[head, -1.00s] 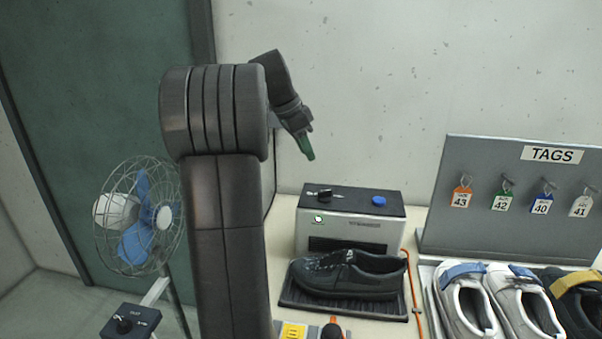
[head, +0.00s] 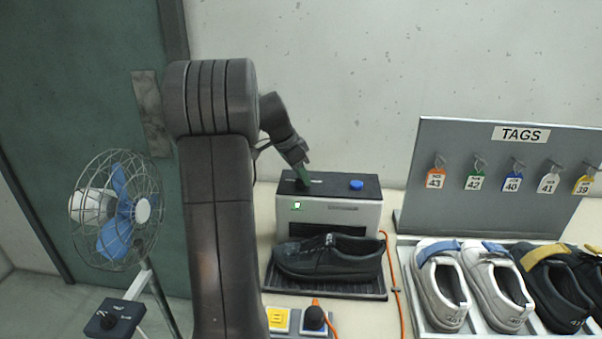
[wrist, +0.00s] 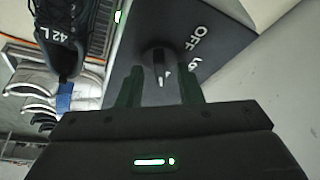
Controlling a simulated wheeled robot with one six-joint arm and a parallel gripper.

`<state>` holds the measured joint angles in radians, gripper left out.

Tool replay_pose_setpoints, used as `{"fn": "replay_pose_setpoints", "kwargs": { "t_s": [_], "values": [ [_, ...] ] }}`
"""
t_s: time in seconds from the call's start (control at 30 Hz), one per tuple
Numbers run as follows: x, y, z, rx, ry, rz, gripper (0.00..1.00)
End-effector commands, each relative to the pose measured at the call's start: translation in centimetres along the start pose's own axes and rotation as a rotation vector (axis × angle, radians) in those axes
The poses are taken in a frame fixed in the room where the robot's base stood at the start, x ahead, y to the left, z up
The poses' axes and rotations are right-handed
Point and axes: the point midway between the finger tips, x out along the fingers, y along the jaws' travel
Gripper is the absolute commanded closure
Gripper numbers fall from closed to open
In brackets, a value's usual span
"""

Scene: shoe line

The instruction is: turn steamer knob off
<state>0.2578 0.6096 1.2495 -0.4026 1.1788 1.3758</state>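The steamer (head: 362,215) is a grey box with a dark top, behind a dark shoe. Its black knob (wrist: 156,56) shows in the wrist view on the dark top, with a white mark on its pointer. The labels OFF and what looks like LO are printed to its right. My gripper (wrist: 160,76) is open, with one green finger on each side of the knob. I cannot tell whether the fingers touch it. In the head view my gripper (head: 303,176) is down at the steamer's left top, hiding most of the knob. A green light (head: 297,205) glows on the steamer's front.
A blue button (head: 356,185) sits on the steamer's top right. The dark shoe (head: 325,258) rests on a black tray in front. An orange cable (head: 390,268) runs beside it. Several shoes and the tag board (head: 500,205) stand right. A fan (head: 118,212) stands left.

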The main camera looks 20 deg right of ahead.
Motion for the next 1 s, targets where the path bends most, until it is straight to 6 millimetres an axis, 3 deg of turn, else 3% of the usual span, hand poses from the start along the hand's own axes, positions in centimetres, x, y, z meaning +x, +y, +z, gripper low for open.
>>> {"fn": "replay_pose_setpoints", "kwargs": {
  "t_s": [0.2, 0.37, 0.4, 0.73, 1.0],
  "values": [
    [0.03, -0.01, 0.01, 0.000, 0.000, 0.000, 0.67],
    [0.02, -0.01, 0.02, 0.000, 0.000, 0.000, 0.99],
    [0.02, -0.02, 0.01, 0.000, 0.000, 0.000, 1.00],
    [0.04, 0.01, 0.04, -0.026, 0.000, -0.012, 1.00],
    [0.08, 0.12, 0.05, -0.162, 0.000, -0.070, 1.00]
  ]
}}
